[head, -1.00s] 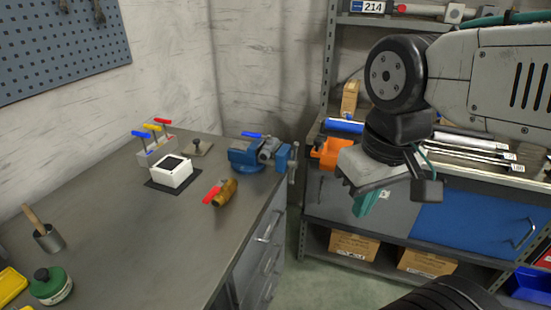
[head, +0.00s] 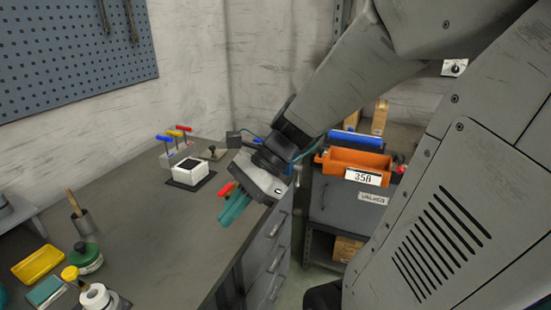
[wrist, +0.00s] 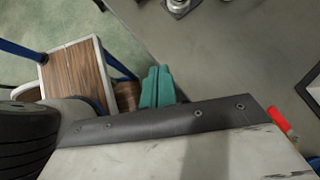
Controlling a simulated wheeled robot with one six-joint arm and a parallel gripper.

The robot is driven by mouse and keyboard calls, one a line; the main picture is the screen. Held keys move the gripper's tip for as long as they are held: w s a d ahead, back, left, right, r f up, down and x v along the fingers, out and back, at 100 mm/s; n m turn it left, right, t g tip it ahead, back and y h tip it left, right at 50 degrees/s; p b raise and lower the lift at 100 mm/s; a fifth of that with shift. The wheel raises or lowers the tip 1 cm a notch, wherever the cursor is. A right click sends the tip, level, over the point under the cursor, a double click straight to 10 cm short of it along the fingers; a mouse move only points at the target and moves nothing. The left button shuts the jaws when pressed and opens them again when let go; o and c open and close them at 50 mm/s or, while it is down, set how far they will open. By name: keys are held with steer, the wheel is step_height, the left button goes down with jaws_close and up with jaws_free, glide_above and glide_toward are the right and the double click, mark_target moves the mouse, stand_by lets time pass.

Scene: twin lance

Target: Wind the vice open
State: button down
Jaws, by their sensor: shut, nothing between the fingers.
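My gripper (head: 232,208) has teal fingers that are shut and empty, held above the right part of the workbench and pointing down-left. The closed fingers also show in the wrist view (wrist: 157,88). The blue vice is almost wholly hidden behind my gripper and wrist in the head view. Only a small blue piece (head: 257,141) shows above the wrist, and I cannot tell whether it is part of the vice or of a lever by it. The vice's handle and jaws are not visible now, so their opening cannot be told.
A red lever (head: 226,189) shows right beside my fingers. A white box (head: 190,170) on a dark mat and several coloured levers stand further left on the workbench (head: 150,235). An orange bin (head: 357,162) is at the right. In the wrist view, a wooden-topped stool (wrist: 77,75) stands below.

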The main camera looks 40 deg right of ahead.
steer(key=w+d+f+m+t, duration=0.1)
steer(key=w+d+m+t, duration=0.35)
steer(key=d+m, duration=0.4)
steer(key=w+d+f+m+t, duration=0.1)
steer(key=w+d+m+t, duration=0.4)
steer(key=m, duration=0.6)
steer(key=s+d+f+m+t+h, duration=0.1)
steer(key=s+d+f+m+h, duration=0.2)
steer(key=d+m, duration=0.45)
steer(key=s+d+f+m+t+h, duration=0.1)
steer(key=d+f+m+t+h, duration=0.1)
steer(key=d+m+h, duration=0.5)
steer(key=s+d+f+m+t+h, duration=0.1)
steer(key=s+d+f+m, duration=0.15)
steer(key=d+m, duration=0.45)
steer(key=n, duration=0.1)
glide_toward(298, 168)
steer(key=w+a+r, duration=0.2)
steer(key=w+r, duration=0.2)
steer(key=w+d, duration=0.1)
steer(key=d, duration=0.1)
steer(key=w+d+f, duration=0.1)
steer(key=w+d, duration=0.1)
steer(key=shift+f, duration=0.2)
steer(key=shift+a, duration=0.15)
steer(key=shift+w+d+r+m+g, duration=0.15)
steer(key=shift+d+m+g, duration=0.1)
steer(key=shift+d+m, duration=0.2)
